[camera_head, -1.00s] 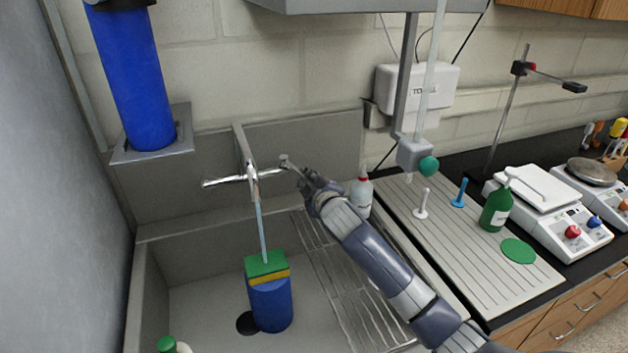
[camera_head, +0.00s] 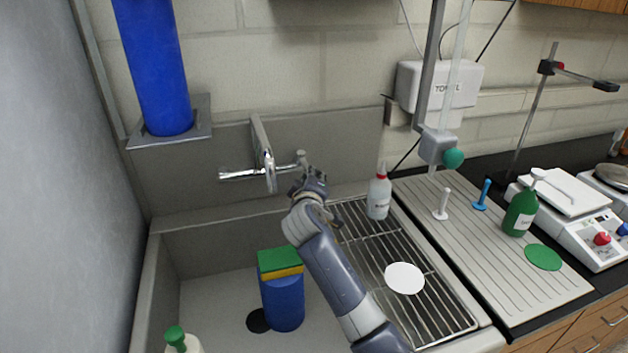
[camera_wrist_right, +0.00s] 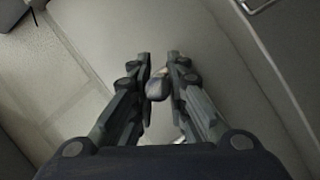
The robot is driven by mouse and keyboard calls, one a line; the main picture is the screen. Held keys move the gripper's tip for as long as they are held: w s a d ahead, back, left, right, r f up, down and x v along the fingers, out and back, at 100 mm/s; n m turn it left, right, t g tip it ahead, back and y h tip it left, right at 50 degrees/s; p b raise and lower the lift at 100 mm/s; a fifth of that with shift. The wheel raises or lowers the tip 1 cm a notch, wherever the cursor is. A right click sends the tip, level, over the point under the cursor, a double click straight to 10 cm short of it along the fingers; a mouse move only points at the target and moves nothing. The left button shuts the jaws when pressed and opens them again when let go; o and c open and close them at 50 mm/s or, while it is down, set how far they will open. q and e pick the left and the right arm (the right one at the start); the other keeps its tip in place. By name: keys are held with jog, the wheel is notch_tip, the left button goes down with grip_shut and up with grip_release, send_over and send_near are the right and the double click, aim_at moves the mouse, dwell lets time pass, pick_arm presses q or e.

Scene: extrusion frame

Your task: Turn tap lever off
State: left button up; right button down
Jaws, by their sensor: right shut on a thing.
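The chrome tap (camera_head: 263,160) is on the grey wall panel behind the sink. Its left lever (camera_head: 238,175) points left. Its right lever (camera_head: 291,166) points right and ends in an upturned tip. No water shows below the spout. My right gripper (camera_head: 308,178) is at the right lever's end. In the right wrist view, the gripper (camera_wrist_right: 159,76) has its fingers close around a small rounded end of the lever (camera_wrist_right: 157,89); the fingers hide part of it. My left gripper is not in view.
A blue container (camera_head: 283,303) with a green and yellow sponge (camera_head: 280,264) on top stands in the sink. A white bottle with a red tip (camera_head: 379,196) stands by the wire rack (camera_head: 430,300), right of my arm.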

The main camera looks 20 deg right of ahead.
jog(key=c, duration=1.6)
grip_release()
jog(key=shift+w+a, duration=0.1)
jog(key=shift+o, duration=0.2)
jog(key=v, duration=1.2)
